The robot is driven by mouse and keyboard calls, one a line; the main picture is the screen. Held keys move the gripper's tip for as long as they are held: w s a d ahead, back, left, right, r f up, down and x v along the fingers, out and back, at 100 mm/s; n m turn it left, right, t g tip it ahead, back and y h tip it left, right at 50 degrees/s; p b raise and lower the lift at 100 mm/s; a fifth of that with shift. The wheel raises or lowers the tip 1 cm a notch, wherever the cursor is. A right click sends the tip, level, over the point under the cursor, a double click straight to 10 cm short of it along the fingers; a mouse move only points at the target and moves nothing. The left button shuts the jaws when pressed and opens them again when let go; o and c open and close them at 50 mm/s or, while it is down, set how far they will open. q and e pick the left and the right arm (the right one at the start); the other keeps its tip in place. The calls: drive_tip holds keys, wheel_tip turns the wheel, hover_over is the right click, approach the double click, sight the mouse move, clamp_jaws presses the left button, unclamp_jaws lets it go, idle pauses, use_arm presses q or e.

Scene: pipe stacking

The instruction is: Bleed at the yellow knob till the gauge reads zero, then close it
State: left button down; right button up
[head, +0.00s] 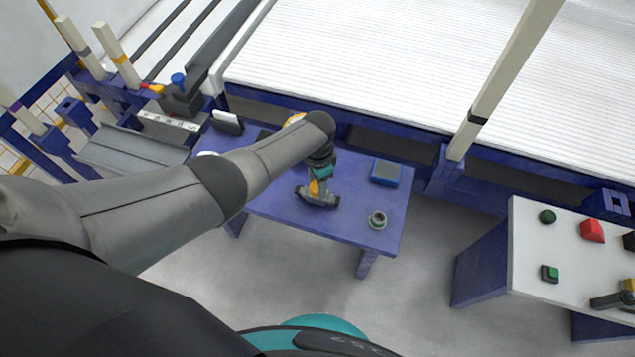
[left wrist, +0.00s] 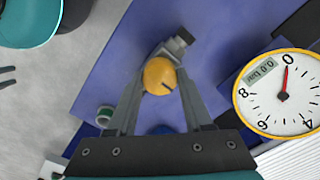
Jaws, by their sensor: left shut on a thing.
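The round yellow knob (left wrist: 160,75) shows in the left wrist view between the fingers of my left gripper (left wrist: 163,83), which is shut on it. A dark mark runs on the knob's face. In the head view my left gripper (head: 318,196) is low over the blue table, with a bit of yellow at it. The gauge (left wrist: 284,94) has a yellow rim and white dial. Its red needle points at 0 and its small display reads 0.0 bar. In the head view my arm hides most of the gauge (head: 294,119).
On the blue table (head: 275,205) stand a green-and-white ring (head: 377,219) and a blue-framed tray (head: 385,172). A white panel (head: 560,235) with buttons is at the right.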

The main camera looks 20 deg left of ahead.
idle(0.4)
use_arm(q)
drive_tip(key=shift+c, duration=1.5)
unclamp_jaws()
use_arm(e)
drive_tip(key=shift+w, duration=0.15)
use_arm(q)
drive_tip(key=shift+r, duration=0.2)
use_arm(e)
drive_tip(key=shift+r, duration=0.25)
use_arm(q)
drive_tip(key=shift+r+p, duration=0.45)
drive_tip(key=shift+p, duration=0.25)
wheel_tip(320, 180, up, 3)
drive_tip(key=p, duration=0.3)
wheel_tip(320, 180, up, 4)
drive_tip(key=p, duration=0.5)
use_arm(e)
drive_tip(key=s+a+r+g, duration=0.1)
drive_tip(key=s+a+r, duration=0.4)
drive_tip(key=s+r, duration=0.25)
use_arm(q)
wheel_tip(320, 180, up, 7)
drive_tip(key=p, duration=0.8)
use_arm(e)
wheel_tip(320, 180, up, 8)
drive_tip(key=w, duration=0.1)
drive_tip(key=shift+d+r+y, duration=0.15)
drive_tip(key=shift+d+y, duration=0.1)
drive_tip(key=shift+y, duration=0.05)
